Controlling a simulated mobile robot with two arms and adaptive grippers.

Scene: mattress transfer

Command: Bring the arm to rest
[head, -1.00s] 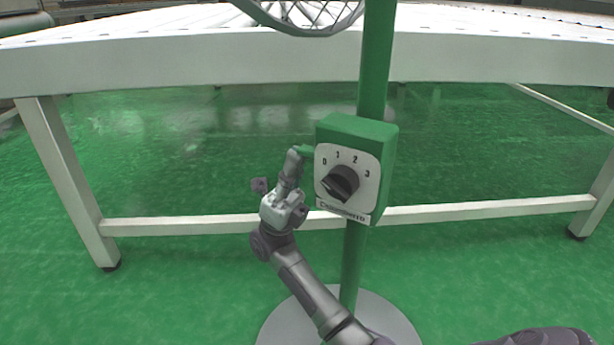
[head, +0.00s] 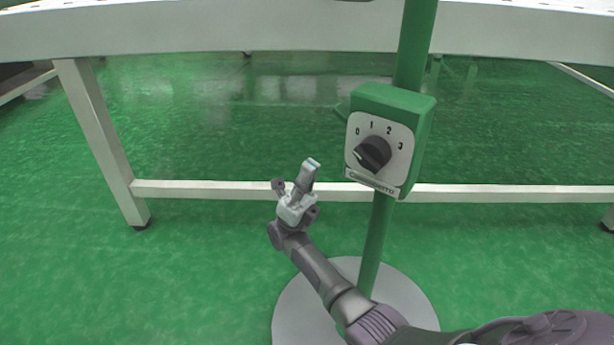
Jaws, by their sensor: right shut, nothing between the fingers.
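My right arm comes in from the bottom right, and its gripper (head: 311,166) is shut with nothing in it. It is in the air to the left of a green control box (head: 424,140), with a clear gap between them in the picture. The box has a white face (head: 398,165) marked 0, 1, 2 and 3, with a dark rotary knob (head: 373,153). I cannot tell for sure which number the knob points at. My left gripper is not in view.
The box is on a green post (head: 412,45) rising from a round grey base plate (head: 405,300). Behind it stands a long white conveyor frame (head: 230,30) with legs and a low crossbar (head: 220,190). Open green floor (head: 130,290) lies to the left.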

